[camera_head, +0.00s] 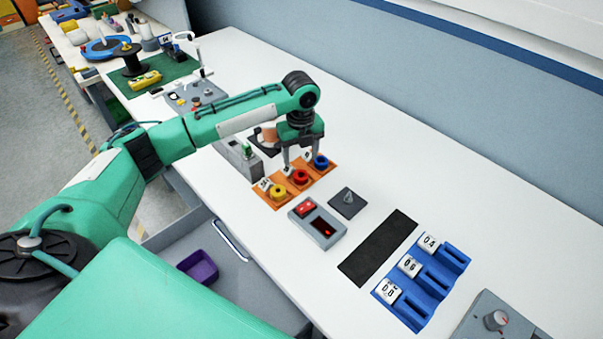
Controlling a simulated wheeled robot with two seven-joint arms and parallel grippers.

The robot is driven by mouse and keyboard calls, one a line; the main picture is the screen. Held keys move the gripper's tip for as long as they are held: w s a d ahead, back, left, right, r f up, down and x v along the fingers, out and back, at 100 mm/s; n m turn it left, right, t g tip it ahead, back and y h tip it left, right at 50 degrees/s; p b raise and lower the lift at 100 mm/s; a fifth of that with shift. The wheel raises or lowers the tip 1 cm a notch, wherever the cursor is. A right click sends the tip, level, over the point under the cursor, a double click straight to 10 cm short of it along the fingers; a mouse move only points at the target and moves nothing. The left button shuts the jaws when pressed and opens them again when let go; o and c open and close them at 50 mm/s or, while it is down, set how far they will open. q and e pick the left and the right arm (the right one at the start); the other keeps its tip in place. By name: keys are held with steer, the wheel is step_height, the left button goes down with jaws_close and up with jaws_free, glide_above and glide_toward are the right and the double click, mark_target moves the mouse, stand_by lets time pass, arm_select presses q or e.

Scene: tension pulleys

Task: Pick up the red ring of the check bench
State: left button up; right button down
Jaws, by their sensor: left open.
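The red ring (299,177) sits in the middle place of an orange tray (263,187), between a yellow ring (278,191) and a blue ring (320,161). My left gripper (301,166) points down just above the tray, with its fingers apart over or close to the red ring. I cannot tell whether the fingers touch the ring. My right gripper is not in view.
A grey box with red display (320,225) and a dark square plate (347,203) stand in front of the tray. A black mat (377,247) and a blue tray with white labelled blocks (409,318) lie to the right.

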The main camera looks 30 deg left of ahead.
mark_target(301, 171)
arm_select(q)
step_height(301, 171, down, 2)
steer(key=shift+w, duration=0.1)
steer(key=shift+f, duration=0.2)
steer(key=shift+f+p, duration=0.35)
steer(key=shift+p, duration=0.2)
step_height(301, 171, down, 4)
steer(key=shift+r+p, duration=0.2)
steer(key=shift+p, duration=0.5)
steer(key=shift+f, duration=0.35)
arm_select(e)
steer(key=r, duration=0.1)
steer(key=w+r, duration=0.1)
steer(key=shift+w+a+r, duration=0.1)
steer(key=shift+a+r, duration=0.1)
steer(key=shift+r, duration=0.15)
arm_select(q)
steer(key=shift+c, duration=0.4)
steer(key=c, duration=1)
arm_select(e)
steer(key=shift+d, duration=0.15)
